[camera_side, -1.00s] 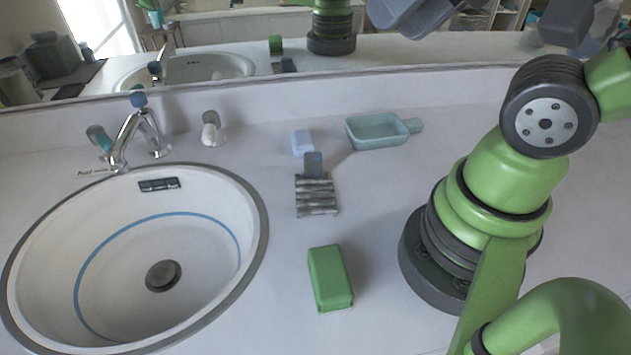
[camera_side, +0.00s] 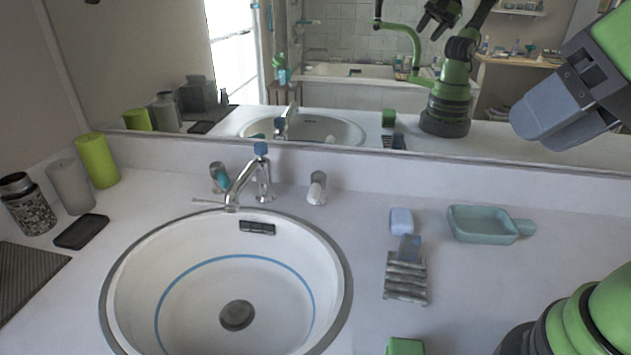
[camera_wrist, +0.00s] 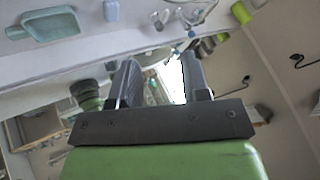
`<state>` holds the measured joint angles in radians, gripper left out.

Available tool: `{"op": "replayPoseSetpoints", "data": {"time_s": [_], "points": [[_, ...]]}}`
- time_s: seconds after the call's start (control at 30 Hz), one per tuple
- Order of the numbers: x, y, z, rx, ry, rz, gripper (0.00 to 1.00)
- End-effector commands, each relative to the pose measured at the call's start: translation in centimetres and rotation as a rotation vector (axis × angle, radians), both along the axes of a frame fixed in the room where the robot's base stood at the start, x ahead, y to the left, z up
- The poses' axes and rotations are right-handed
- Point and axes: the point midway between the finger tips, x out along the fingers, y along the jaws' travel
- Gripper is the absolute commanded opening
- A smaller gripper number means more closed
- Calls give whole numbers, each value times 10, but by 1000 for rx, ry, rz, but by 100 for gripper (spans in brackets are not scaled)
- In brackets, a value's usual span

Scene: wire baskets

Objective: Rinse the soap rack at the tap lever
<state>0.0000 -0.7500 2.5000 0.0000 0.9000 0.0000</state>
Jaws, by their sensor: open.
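The soap rack (camera_side: 405,281) is a small grey slatted rack with a blue-grey tab (camera_side: 410,247) at its back end. It lies on the white counter to the right of the basin. The chrome tap (camera_side: 243,184) stands behind the basin, with a blue-topped lever (camera_side: 261,149) and a teal one (camera_side: 220,177) beside it. My gripper (camera_side: 545,112) is high at the upper right of the side view, well away from the rack and tap. Its two dark fingers also show in the wrist view (camera_wrist: 160,68), spread apart with nothing between them.
A pale blue soap (camera_side: 401,221) and a teal handled dish (camera_side: 481,225) lie behind and right of the rack. A green block (camera_side: 405,346) is at the front. The round basin (camera_side: 345,285) fills the middle. A mirror lines the back.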

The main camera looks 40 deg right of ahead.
Motion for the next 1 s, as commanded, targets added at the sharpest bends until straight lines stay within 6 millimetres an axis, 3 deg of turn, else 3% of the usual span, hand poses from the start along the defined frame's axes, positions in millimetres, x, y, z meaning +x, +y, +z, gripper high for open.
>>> {"op": "replayPoseSetpoints", "data": {"time_s": [0.17, 0.2, 0.27, 0.43, 0.6, 0.73, 0.87, 1.0], "points": [[0, 0, 0, 0, 0, 0, 43], [0, 0, 0, 0, 0, 0, 52], [2, 0, 1, 0, 4, -2, 52], [28, -1, 12, -5, 57, -28, 52], [86, -1, 21, -27, 147, -95, 52], [135, 2, 15, -52, 207, -156, 52], [184, 8, -3, -84, 258, -221, 52], [233, 18, -36, -125, 297, -295, 52]]}}
